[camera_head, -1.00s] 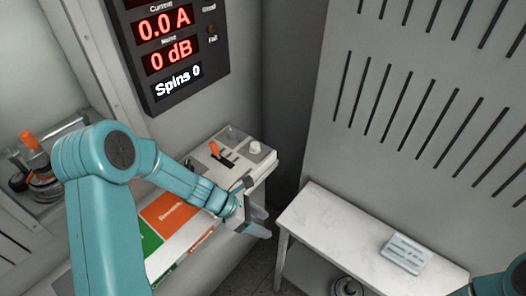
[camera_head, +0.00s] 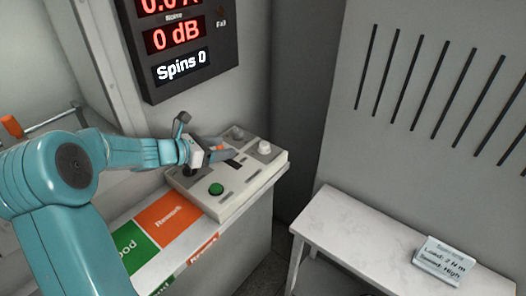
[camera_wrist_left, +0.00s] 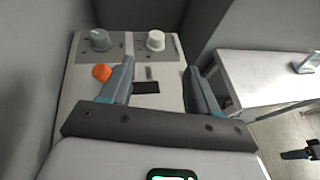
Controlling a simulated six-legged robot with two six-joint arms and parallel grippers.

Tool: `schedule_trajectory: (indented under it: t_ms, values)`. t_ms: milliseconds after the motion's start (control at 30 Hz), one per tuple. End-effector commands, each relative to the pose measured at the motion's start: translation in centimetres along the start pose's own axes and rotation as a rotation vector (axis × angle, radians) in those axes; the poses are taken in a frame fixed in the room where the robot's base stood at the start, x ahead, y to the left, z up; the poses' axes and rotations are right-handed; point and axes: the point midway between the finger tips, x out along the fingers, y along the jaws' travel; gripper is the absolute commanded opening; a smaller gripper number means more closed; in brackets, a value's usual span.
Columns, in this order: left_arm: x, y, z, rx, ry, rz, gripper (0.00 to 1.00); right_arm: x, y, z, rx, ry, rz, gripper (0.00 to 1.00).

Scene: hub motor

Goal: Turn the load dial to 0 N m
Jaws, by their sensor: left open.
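The control box (camera_head: 245,190) stands on a ledge below the display panel. Two dials sit at its far end: a grey knob (camera_wrist_left: 101,40) on the left and a white knob (camera_wrist_left: 155,40) on the right. They also show in the head view, the grey one (camera_head: 238,134) and the white one (camera_head: 264,147). I cannot read which is the load dial. My left gripper (camera_head: 203,138) is open and empty over the box, its fingers pointing toward the knobs in the left wrist view (camera_wrist_left: 160,70).
The display (camera_head: 180,45) reads 0 dB and Spins 0. A white table (camera_head: 365,230) at right bears a card (camera_head: 444,260) reading "Load: 2 N m", "Speed: High".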

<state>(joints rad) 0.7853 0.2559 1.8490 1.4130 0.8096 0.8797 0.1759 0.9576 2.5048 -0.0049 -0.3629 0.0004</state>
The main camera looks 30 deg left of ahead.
Motion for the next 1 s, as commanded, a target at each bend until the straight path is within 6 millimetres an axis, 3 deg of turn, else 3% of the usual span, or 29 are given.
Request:
schedule_trajectory:
  t_ms: [167, 700, 1000]
  values:
    - [1.1, 0.4, -0.7, -0.006, 0.003, 0.008, 0.61, 0.4, 0.1, 0.0, 0.000, 0.000, 0.000, 1.00]
    - [13.2, 0.5, -0.7, -0.004, 0.004, 0.003, 0.61, 0.6, 0.2, 0.0, 0.000, 0.000, 0.000, 1.00]
    - [16.1, 0.5, -0.7, -0.004, 0.005, 0.005, 0.61, 0.5, 0.2, 0.0, 0.000, 0.000, 0.000, 1.00]
